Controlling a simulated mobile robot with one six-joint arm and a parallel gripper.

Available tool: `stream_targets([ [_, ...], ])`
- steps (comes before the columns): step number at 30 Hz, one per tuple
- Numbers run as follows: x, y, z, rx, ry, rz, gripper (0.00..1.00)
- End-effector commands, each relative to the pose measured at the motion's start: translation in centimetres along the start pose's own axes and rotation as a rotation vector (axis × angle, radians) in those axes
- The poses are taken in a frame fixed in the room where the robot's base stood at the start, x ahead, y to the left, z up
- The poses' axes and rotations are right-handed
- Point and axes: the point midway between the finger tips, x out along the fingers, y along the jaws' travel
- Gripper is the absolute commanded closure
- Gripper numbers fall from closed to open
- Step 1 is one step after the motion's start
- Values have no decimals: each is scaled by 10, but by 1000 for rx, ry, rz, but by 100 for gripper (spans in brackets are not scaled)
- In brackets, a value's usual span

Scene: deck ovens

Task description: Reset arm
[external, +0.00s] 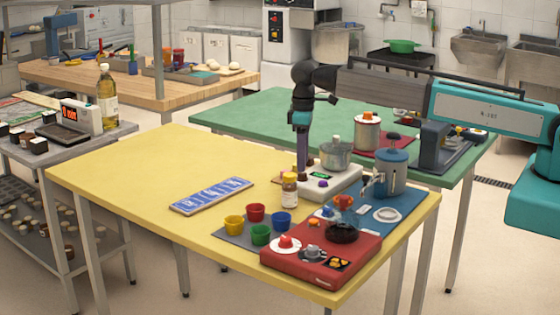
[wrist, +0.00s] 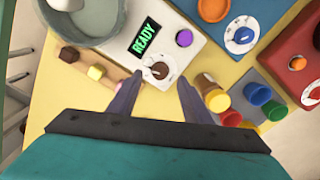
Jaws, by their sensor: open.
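My gripper (external: 303,165) points down over the yellow table, just left of the pot. In the wrist view its two fingers (wrist: 160,88) are spread apart with nothing between them. Beneath and beyond them is a white device (wrist: 200,55), also in the external view (external: 345,184), with a lit READY display (wrist: 145,36) and a purple knob (wrist: 184,38). A metal pot (external: 336,154) stands on the device. My arm reaches in from the right.
A small bottle (external: 289,190) stands close to the gripper, with coloured cups (external: 256,212) in front. A red stove unit (external: 322,262) and a blue mat (external: 405,207) holding a blue-lidded pot (external: 390,174) lie right. The yellow table's left part (external: 130,165) is clear.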

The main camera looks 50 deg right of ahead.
Motion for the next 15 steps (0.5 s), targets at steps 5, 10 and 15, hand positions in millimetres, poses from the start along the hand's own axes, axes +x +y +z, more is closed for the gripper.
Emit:
stream_targets([
  [5,0,0,0,0,0,0,55],
  [10,-3,0,0,0,1,0,55],
  [15,-12,0,0,0,1,0,55],
])
